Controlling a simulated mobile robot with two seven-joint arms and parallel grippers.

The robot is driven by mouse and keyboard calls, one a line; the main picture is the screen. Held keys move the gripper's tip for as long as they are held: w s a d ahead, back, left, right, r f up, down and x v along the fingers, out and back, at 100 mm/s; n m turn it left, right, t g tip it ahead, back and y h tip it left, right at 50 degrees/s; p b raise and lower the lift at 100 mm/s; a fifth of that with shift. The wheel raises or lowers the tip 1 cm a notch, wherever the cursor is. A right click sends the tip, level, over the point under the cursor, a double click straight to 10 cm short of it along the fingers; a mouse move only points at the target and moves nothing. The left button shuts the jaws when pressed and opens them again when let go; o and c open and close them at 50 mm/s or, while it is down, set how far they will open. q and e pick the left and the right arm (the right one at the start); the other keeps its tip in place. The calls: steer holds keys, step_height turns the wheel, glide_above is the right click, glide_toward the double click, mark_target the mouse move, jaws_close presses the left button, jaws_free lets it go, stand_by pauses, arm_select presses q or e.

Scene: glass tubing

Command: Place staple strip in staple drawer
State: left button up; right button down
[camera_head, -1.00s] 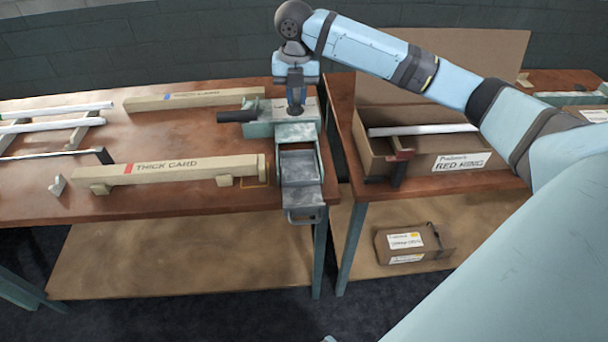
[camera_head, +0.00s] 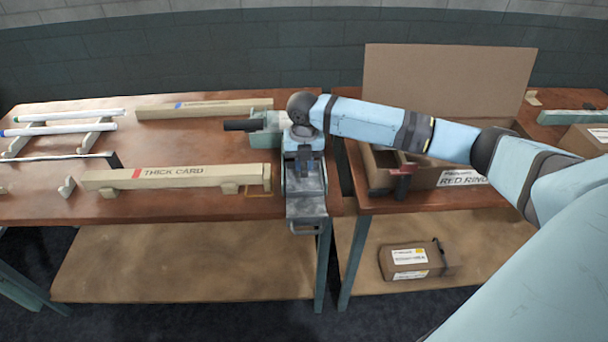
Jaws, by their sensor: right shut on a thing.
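The staple drawer (camera_head: 306,206) is a grey metal tray pulled out toward me from the pale green stapling machine (camera_head: 266,122), past the table's front edge. My right gripper (camera_head: 304,165) points down over the rear part of the drawer. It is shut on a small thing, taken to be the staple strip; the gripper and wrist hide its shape. I cannot tell whether it touches the drawer floor. My left gripper is not in view.
An open cardboard box (camera_head: 440,178) stands on the right-hand table (camera_head: 400,203), across a narrow gap. White tubes (camera_head: 70,115) rest on supports at the far left. A small box (camera_head: 412,260) lies on the lower shelf.

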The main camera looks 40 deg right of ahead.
mark_target(304, 182)
steer(key=shift+f, duration=2.3)
steer(key=shift+f, duration=0.1)
steer(key=c, duration=1.1)
jaws_free()
steer(key=shift+o, duration=0.2)
step_height(304, 182, up, 12)
steer(key=shift+r, duration=0.15)
steer(key=shift+s, duration=0.1)
